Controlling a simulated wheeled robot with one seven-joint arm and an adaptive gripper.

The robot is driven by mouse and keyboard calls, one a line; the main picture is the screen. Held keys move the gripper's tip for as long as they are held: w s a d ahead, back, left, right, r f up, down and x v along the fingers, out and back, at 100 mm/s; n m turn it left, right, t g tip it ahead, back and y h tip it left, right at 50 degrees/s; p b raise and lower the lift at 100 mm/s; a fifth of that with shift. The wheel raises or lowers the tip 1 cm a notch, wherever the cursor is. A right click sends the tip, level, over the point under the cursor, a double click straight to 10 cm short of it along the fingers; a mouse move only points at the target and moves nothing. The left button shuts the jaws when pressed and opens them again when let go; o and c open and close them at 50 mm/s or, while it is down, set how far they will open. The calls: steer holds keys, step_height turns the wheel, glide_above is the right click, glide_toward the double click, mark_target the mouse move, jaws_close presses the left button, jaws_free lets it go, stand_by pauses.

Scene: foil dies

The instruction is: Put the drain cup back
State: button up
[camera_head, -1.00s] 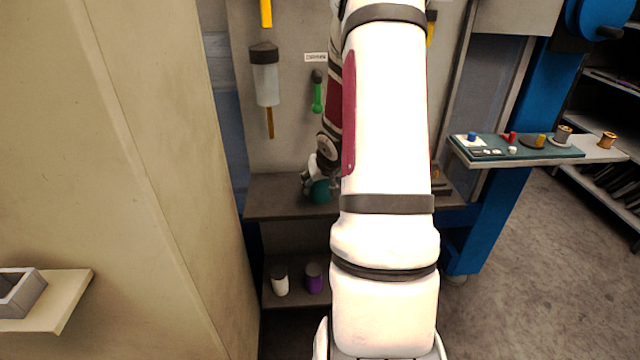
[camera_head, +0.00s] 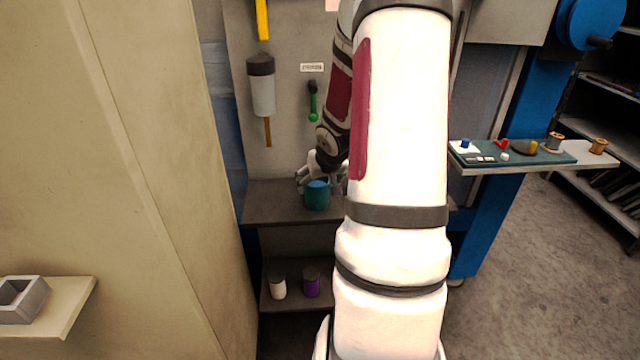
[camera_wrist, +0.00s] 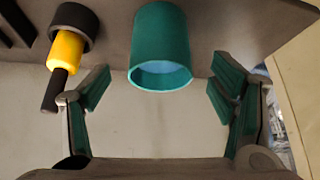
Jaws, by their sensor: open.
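The drain cup appears to be the teal cup (camera_head: 317,198), standing upright on the grey shelf (camera_head: 275,203) below the back panel. In the wrist view the teal cup (camera_wrist: 162,40) is at the top centre with its open rim toward the camera. My gripper (camera_head: 321,178) is at the cup's upper end in the head view, partly hidden by my arm. In the wrist view my gripper (camera_wrist: 163,86) is open, with one finger on each side of the cup's rim and gaps between. Nothing is held.
A yellow and black item (camera_wrist: 66,50) is beside the cup in the wrist view. A white jar (camera_head: 278,288) and a purple jar (camera_head: 311,286) stand on the lower shelf. A tan wall (camera_head: 110,150) is at left.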

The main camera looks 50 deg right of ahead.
steer(key=s+a+r+n+g+p, duration=0.1)
steer(key=s+a+r+n+p, duration=0.15)
steer(key=a+r, duration=1.6)
steer(key=s+a+r+n+y, duration=0.2)
steer(key=s+a, duration=0.5)
steer(key=a, duration=0.3)
steer(key=s+a+r+n+y, duration=0.1)
steer(key=s+a+n+y, duration=0.1)
steer(key=s+a, duration=0.6)
steer(key=shift+a+r+n, duration=0.35)
steer(key=shift+a+n, duration=0.3)
steer(key=shift+a, duration=0.6)
steer(key=shift+s+r, duration=0.1)
steer(key=shift+r+p, duration=0.8)
steer(key=shift+r, duration=0.3)
